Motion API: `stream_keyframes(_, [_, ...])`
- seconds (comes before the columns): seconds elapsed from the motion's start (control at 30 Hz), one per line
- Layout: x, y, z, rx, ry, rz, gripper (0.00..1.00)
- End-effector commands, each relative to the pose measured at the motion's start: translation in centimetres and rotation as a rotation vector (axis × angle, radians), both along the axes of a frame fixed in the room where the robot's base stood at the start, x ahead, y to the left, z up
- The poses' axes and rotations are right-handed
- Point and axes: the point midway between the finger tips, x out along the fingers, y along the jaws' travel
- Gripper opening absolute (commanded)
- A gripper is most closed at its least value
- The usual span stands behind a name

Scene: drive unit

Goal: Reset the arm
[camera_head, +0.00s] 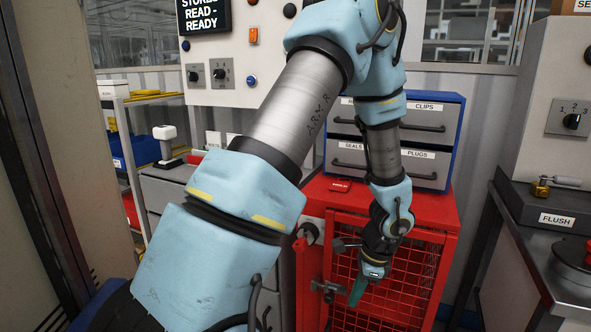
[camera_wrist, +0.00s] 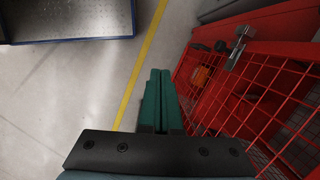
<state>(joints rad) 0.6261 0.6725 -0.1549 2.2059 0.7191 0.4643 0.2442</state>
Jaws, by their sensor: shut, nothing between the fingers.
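My arm runs from the lower left of the head view up to the top and bends down on the right. My gripper (camera_head: 356,294) hangs with its green fingers pointing down, in front of the red mesh cage. In the wrist view the two green fingers of my gripper (camera_wrist: 160,78) lie side by side, shut, with nothing between them. The red cage (camera_head: 400,287) is close to my gripper, and I see no clear contact.
The cage's mesh (camera_wrist: 262,100) and metal latch (camera_wrist: 238,47) are right of the fingers. A drawer cabinet (camera_head: 428,106) stands on the cage. A bench marked FLUSH (camera_head: 556,220) is at right. Grey floor with a yellow line (camera_wrist: 141,65) lies clear below.

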Motion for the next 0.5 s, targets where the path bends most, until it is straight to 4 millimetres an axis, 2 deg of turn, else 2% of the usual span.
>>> stream_keyframes(0.27, [1.6,6.5,5.5,-0.07,-0.06,0.419,0.0])
stream_keyframes(0.37, [1.7,10.1,8.3,-0.116,-0.093,0.664,0.0])
stream_keyframes(0.5, [0.7,15.1,12.1,-0.205,-0.144,1.052,0.0])
